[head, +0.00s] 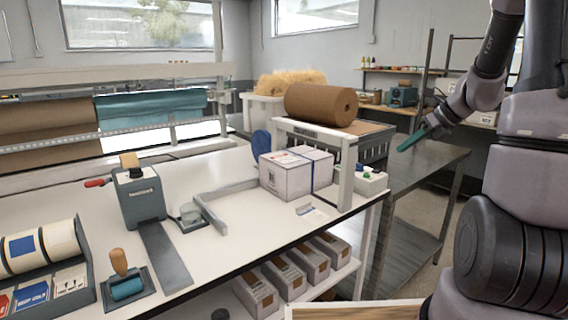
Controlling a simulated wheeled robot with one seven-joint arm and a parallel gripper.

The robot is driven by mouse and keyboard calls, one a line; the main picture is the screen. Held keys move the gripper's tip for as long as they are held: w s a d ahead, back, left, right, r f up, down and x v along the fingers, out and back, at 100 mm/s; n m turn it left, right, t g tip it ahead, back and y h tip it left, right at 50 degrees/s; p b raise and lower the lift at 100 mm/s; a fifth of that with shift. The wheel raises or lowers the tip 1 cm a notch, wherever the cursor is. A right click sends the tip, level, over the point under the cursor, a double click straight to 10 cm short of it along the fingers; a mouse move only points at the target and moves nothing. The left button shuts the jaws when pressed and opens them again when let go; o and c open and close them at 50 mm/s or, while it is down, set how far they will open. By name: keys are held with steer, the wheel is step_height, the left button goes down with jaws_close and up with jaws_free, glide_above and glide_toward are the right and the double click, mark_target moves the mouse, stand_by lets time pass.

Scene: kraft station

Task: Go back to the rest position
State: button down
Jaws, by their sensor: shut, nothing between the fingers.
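My gripper (412,141) is at the right of the head view, at the end of my arm. Its teal fingers are together with nothing between them. It hangs in the air over the aisle side, right of the white workbench (250,228), and touches nothing that I can see.
A brown paper roll (321,104) lies behind the box. A metal table (428,165) stands below my gripper. Several cartons (255,292) fill the lower shelf.

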steer(key=s+a+r+n+h, duration=0.1)
steer(key=s+a+r+n, duration=0.2)
steer(key=s+r+n, duration=0.2)
steer(key=s+a+r+n+t+h, duration=0.1)
steer(key=s+a+r+n, duration=0.3)
steer(key=s+n, duration=0.6)
steer(key=s+a+r+n+h, duration=0.2)
steer(key=s+r+n, duration=0.3)
steer(key=n, duration=0.6)
steer(key=s+a, duration=0.1)
steer(key=s, duration=0.1)
steer(key=shift+s+a+r, duration=0.3)
steer(key=shift+s, duration=0.05)
stand_by(2.0)
